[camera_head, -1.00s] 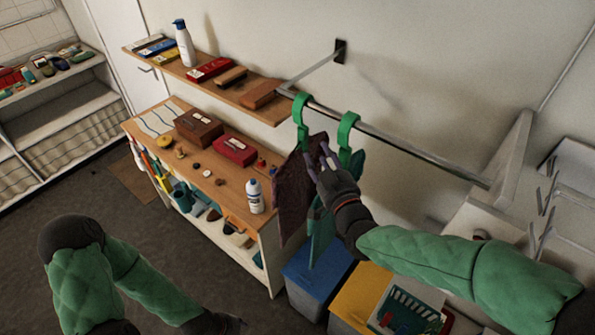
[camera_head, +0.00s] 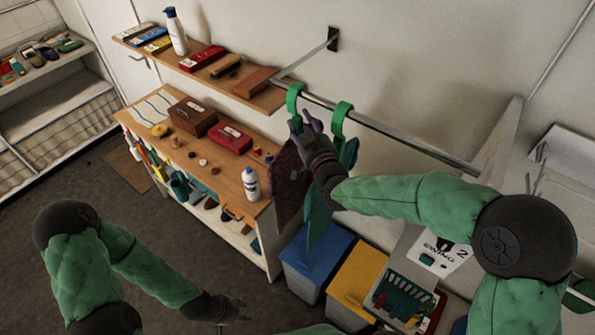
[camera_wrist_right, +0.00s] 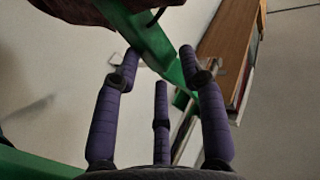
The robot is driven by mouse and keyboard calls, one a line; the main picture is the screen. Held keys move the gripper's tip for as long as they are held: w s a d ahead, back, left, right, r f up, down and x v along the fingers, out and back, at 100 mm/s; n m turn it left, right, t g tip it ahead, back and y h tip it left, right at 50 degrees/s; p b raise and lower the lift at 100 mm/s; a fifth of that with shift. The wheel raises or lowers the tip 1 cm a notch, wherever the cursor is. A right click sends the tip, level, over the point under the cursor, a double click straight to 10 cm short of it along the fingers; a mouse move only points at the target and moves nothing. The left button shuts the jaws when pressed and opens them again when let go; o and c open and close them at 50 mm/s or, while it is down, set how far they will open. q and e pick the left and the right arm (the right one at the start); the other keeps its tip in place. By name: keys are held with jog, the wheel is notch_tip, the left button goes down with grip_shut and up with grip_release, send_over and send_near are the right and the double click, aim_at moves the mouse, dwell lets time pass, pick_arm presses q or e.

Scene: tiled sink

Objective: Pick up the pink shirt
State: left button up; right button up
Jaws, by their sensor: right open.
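A dark reddish-purple garment (camera_head: 287,185), the nearest thing to a pink shirt, hangs from the left green hanger (camera_head: 293,100) on a metal rail (camera_head: 400,143). A teal garment (camera_head: 318,215) hangs beside it from the right green hanger (camera_head: 340,122). My right gripper (camera_head: 305,122) is open at the left hanger's lower part, just above the garment, and partly hides it. In the right wrist view, its purple fingers (camera_wrist_right: 160,65) are spread beside the green hanger (camera_wrist_right: 155,40); contact is unclear. My left gripper (camera_head: 238,309) is low over the floor, its fingers too small to read.
A wooden shelf (camera_head: 225,85) holds a white bottle and boxes. Below it, a wooden-topped unit (camera_head: 165,150) carries boxes and another bottle (camera_head: 250,184). Blue (camera_head: 305,265) and yellow (camera_head: 355,285) bins stand under the garments. Open floor lies at the left.

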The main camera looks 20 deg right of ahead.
aim_at(299, 129)
jog(key=shift+w+a+p, duration=0.15)
jog(key=shift+w+p, duration=0.15)
jog(key=shift+w, duration=1.2)
jog(key=shift+f, duration=0.1)
grip_shut()
